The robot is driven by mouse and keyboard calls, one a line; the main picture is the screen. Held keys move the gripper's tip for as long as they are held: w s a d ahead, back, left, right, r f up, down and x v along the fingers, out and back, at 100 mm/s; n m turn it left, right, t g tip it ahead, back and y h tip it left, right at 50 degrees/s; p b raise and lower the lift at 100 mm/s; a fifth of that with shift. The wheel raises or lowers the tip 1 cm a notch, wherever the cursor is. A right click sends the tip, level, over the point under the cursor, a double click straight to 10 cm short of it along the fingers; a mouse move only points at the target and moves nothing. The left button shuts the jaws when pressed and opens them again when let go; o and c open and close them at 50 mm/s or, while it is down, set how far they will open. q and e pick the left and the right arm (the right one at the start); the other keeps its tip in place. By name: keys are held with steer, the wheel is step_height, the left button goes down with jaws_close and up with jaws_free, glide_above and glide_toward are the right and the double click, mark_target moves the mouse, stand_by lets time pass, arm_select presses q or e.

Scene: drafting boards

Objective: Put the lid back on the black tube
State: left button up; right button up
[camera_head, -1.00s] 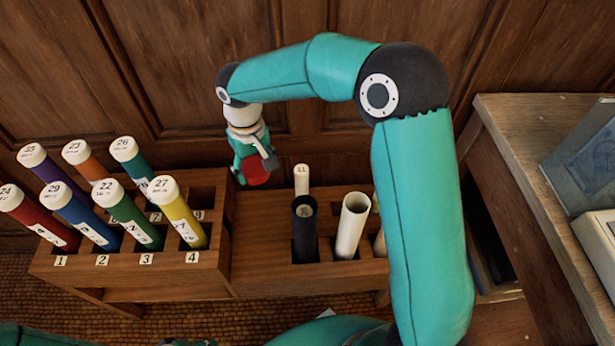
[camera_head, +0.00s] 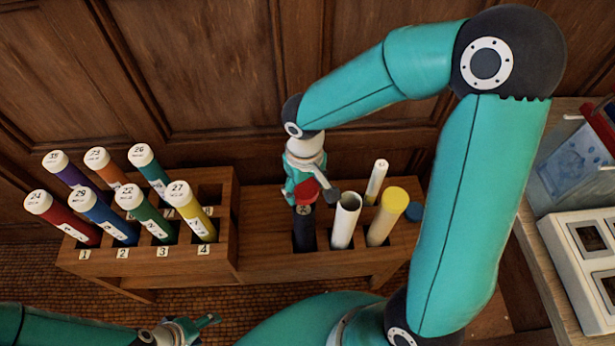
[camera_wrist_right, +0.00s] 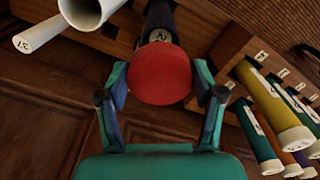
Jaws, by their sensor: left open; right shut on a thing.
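The black tube (camera_head: 304,236) stands upright in the low wooden rack, with a small label near its top. The red lid (camera_head: 306,192) is held by my right gripper (camera_head: 310,188) just above the tube's mouth. In the right wrist view the red lid (camera_wrist_right: 160,74) sits between both fingers, with the black tube (camera_wrist_right: 160,20) beyond it. I cannot tell whether lid and tube touch. The lid and gripper hide part of the tube's mouth. My left gripper (camera_head: 192,329) is open and empty at the bottom edge, far from the tube.
An open white tube (camera_head: 345,222) stands just right of the black one, then a yellow-capped tube (camera_head: 386,216) and a thin white roll (camera_head: 376,182). The numbered rack (camera_head: 110,262) at left holds several coloured tubes. A side table (camera_head: 545,180) is at right.

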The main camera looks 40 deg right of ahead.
steer(key=shift+f+b, duration=1.25)
steer(key=shift+f, duration=0.75)
steer(key=shift+f+b, duration=1.05)
steer(key=shift+b, duration=0.05)
steer(key=shift+w+r, duration=0.1)
steer(key=shift+f+b, duration=0.2)
steer(key=shift+b, duration=0.45)
stand_by(0.3)
steer(key=o, duration=0.8)
steer(key=shift+o, duration=0.5)
steer(key=shift+r, duration=0.15)
